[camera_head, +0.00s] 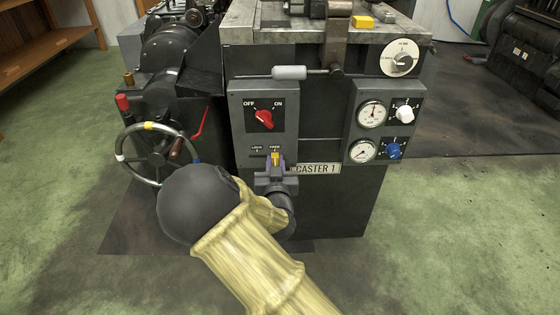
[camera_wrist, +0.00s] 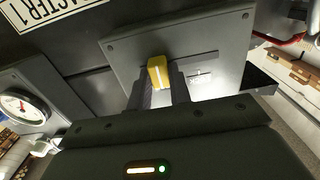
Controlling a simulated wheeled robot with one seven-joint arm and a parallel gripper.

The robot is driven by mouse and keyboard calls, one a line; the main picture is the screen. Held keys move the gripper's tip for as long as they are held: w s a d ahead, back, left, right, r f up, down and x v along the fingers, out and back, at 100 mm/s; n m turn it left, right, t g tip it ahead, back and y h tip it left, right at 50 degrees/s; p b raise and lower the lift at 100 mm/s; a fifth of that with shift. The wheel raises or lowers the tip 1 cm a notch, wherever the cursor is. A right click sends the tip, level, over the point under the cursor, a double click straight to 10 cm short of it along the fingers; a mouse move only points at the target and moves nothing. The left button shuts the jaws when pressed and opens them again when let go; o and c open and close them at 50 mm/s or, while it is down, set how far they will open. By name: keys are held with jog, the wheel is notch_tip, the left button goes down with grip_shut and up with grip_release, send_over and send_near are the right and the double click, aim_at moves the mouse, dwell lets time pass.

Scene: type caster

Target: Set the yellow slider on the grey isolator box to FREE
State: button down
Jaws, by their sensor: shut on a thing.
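The grey isolator box (camera_head: 240,140) is on the front of the caster, with a red rotary switch (camera_head: 264,119) between the words OFF and ON. Below that, the yellow slider (camera_head: 275,157) sits at the right side of its track, under the FREE label (camera_head: 275,148). The LOCK label (camera_head: 257,148) is to its left. My gripper (camera_head: 275,168) is shut on the slider. In the wrist view, which is turned over, the yellow slider (camera_wrist: 157,72) stands between the two dark fingers (camera_wrist: 158,95) on the box face (camera_wrist: 125,60). The slot runs to the right there, towards a small label.
A handwheel (camera_head: 135,155) with a red lever is left of the box. A panel with gauges and knobs (camera_head: 383,128) is to the right. The CASTER 1 plate (camera_head: 318,169) is close beside my gripper. A grey-handled bar (camera_head: 289,73) runs above the box.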

jog(key=shift+w+d, duration=0.1)
jog(key=shift+d, duration=0.25)
jog(key=c, duration=1.3)
grip_release()
jog(key=shift+a, duration=0.1)
jog(key=shift+s, duration=0.25)
jog(key=shift+s+d+p, duration=0.35)
jog(key=shift+s+p, duration=1.8)
jog(key=shift+s, duration=0.65)
jog(key=shift+s+d+p, duration=0.35)
jog(key=shift+s+p, duration=1.8)
jog(key=shift+s, duration=0.7)
jog(key=shift+s+d+p, duration=0.35)
jog(key=shift+s+p, duration=1.8)
jog(key=shift+s, duration=0.65)
